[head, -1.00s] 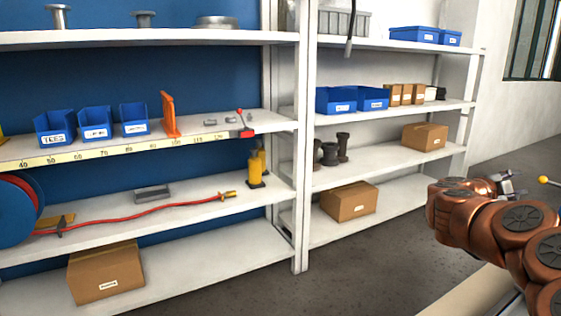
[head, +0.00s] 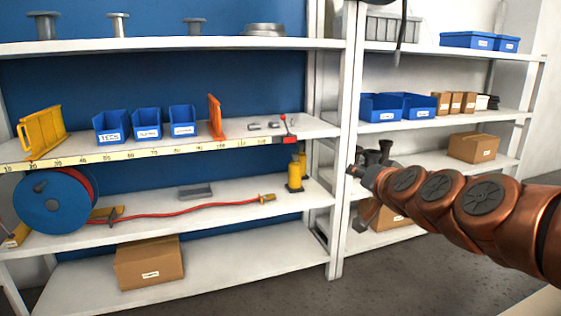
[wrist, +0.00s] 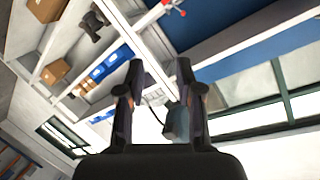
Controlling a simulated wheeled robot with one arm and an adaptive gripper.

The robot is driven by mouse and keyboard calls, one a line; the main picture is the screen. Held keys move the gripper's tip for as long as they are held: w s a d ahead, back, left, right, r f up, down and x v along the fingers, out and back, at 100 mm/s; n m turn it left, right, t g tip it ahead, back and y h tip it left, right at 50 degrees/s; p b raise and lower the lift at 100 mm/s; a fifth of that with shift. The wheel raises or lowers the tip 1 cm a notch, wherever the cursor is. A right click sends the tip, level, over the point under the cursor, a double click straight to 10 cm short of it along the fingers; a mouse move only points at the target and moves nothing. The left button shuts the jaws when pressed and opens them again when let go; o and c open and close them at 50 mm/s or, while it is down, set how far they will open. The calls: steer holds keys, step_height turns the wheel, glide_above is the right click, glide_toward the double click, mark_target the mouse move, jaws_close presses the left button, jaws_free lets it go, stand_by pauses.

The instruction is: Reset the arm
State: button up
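My copper-coloured arm reaches in from the right edge of the head view, in front of the right-hand shelf unit. My gripper (head: 362,195) is at its left end, seen small and partly from the side. In the wrist view my gripper (wrist: 158,85) shows two dark fingers standing apart with a clear gap between them. Nothing is held in the gap; shelves and wall show through it. The wrist picture is tilted.
A white shelf unit (head: 346,160) holds blue bins (head: 147,122), a hose reel (head: 52,200), yellow cylinders (head: 295,172) and a cardboard box (head: 150,262). A red-handled valve (head: 285,130) is at the middle shelf's right end. Grey floor (head: 390,270) is open below my arm.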

steer(key=s+a+f+n+g+y+p, duration=0.1)
steer(key=s+a+f+n+g, duration=0.25)
steer(key=s+f, duration=0.45)
steer(key=s+a+f+n+g+p, duration=0.15)
steer(key=s+a+f+g, duration=0.4)
steer(key=s, duration=0.55)
steer(key=s+d+f+g+h, duration=0.1)
steer(key=s+d+f+g, duration=0.1)
steer(key=s, duration=0.6)
steer(key=s+d+f+g+h, duration=0.1)
steer(key=s+d+f+g, duration=0.2)
steer(key=s, duration=0.4)
steer(key=s+d+f+g+h, duration=0.1)
steer(key=s+d+f+g, duration=0.1)
steer(key=s, duration=0.6)
steer(key=shift+s+d+f+g+p, duration=0.2)
steer(key=shift+s+d+g+p, duration=0.15)
steer(key=shift+d, duration=0.25)
steer(key=shift+d, duration=0.15)
